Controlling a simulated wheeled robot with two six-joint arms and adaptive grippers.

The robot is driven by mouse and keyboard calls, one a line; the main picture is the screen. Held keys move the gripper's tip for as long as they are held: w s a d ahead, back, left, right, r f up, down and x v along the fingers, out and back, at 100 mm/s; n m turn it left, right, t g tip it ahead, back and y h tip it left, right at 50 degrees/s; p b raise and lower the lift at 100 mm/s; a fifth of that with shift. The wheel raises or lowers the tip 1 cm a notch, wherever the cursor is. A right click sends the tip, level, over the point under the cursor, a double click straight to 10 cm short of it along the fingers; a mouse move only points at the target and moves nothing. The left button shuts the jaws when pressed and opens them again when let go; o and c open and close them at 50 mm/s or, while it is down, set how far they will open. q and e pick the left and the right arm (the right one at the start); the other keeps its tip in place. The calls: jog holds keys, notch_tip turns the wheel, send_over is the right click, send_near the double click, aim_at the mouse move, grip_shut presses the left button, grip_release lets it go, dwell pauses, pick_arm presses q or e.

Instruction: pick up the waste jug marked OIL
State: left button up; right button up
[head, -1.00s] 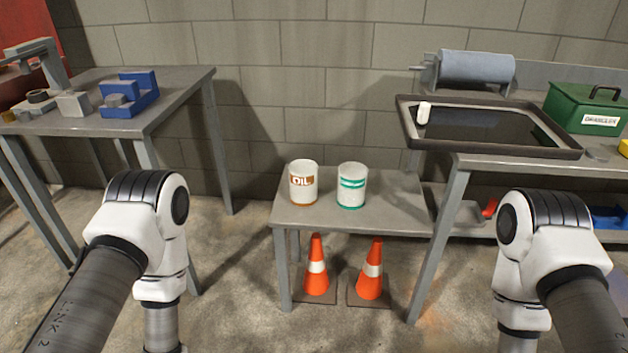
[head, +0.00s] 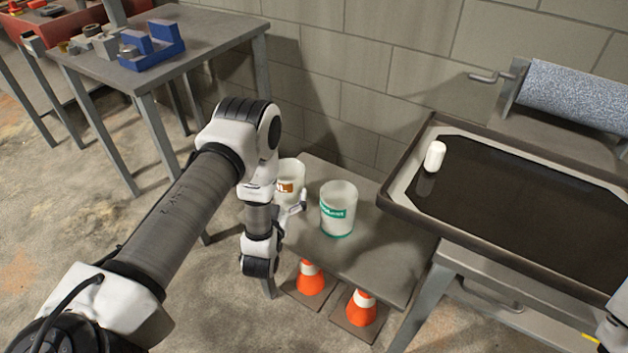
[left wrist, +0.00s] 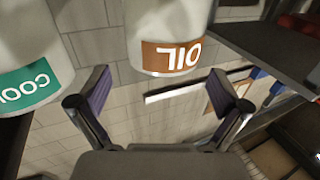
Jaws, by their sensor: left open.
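The OIL waste jug (head: 291,170) is a white pail with a brown label, standing on the low grey table. My left arm hides part of it in the head view. In the left wrist view the OIL jug (left wrist: 168,25) appears upside down, its brown label ahead of and between the fingers. My left gripper (left wrist: 163,92) is open with nothing between its fingertips. In the head view the left gripper (head: 298,203) shows only partly, close to the OIL jug. I cannot tell whether it touches. My right gripper is out of view.
A second white jug with a green label (head: 338,208) stands close on the right; it also shows in the left wrist view (left wrist: 30,55). Two orange cones (head: 361,308) stand below the low table (head: 370,255). A dark tray (head: 500,190) is on the right bench.

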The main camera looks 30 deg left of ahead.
aim_at(291, 162)
pick_arm(q)
jog(key=shift+w+a, duration=0.2)
jog(key=shift+a, duration=0.1)
jog(key=x, duration=0.6)
jog(key=shift+w+a+r, duration=0.1)
jog(key=shift+w+r, duration=0.05)
jog(key=shift+w, duration=0.15)
jog(key=c, duration=1.3)
